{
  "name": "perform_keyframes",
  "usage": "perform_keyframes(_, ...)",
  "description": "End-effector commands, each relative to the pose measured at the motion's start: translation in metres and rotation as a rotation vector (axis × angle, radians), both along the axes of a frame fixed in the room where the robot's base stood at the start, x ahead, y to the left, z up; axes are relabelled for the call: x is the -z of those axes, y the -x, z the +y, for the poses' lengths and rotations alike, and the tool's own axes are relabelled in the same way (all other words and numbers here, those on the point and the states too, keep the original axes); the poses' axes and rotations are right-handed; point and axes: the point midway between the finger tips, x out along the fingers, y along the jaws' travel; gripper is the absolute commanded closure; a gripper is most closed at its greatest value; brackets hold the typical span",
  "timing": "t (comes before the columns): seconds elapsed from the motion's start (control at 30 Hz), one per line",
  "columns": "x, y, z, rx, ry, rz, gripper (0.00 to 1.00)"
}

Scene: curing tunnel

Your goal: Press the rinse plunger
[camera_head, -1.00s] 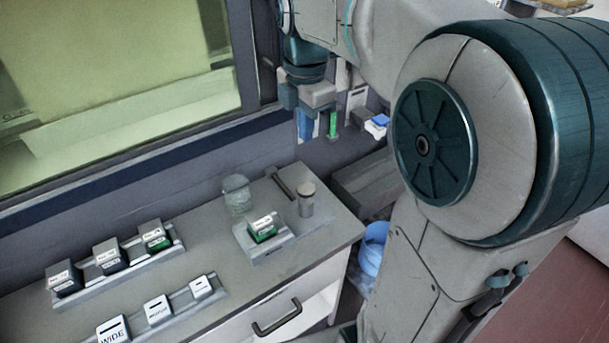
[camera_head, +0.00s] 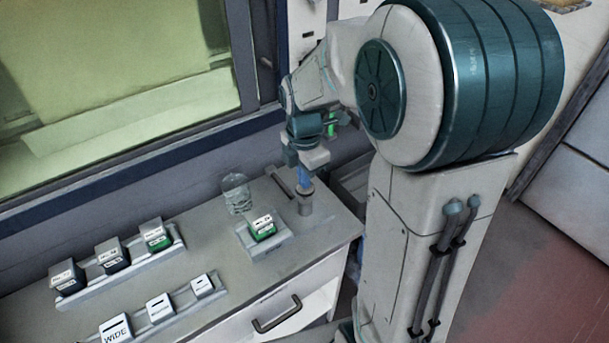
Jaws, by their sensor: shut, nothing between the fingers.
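A short grey cylinder (camera_head: 306,203), which looks like the rinse plunger, stands upright near the back right corner of the worktop. My gripper (camera_head: 305,187) points down with its blue fingers shut and empty. The fingertips are at the cylinder's top in this view and cover part of it. I cannot tell whether they touch it or stay just above it. The cylinder's lower body shows below the fingers.
A glass beaker (camera_head: 237,192) stands left of the cylinder, and a green-and-black block (camera_head: 263,228) sits on a small grey stand in front. A dark bar (camera_head: 279,183) lies close behind. Racks with several labelled blocks fill the left worktop (camera_head: 205,240).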

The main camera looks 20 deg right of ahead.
Motion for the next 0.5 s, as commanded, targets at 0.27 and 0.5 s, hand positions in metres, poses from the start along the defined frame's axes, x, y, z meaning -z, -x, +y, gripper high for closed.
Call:
perform_keyframes(0.27,0.0062,0.0001,-0.0001,0.0,0.0,0.0,1.0)
perform_keyframes(0.5,0.009,0.0001,-0.0002,0.0,0.0,0.0,1.0)
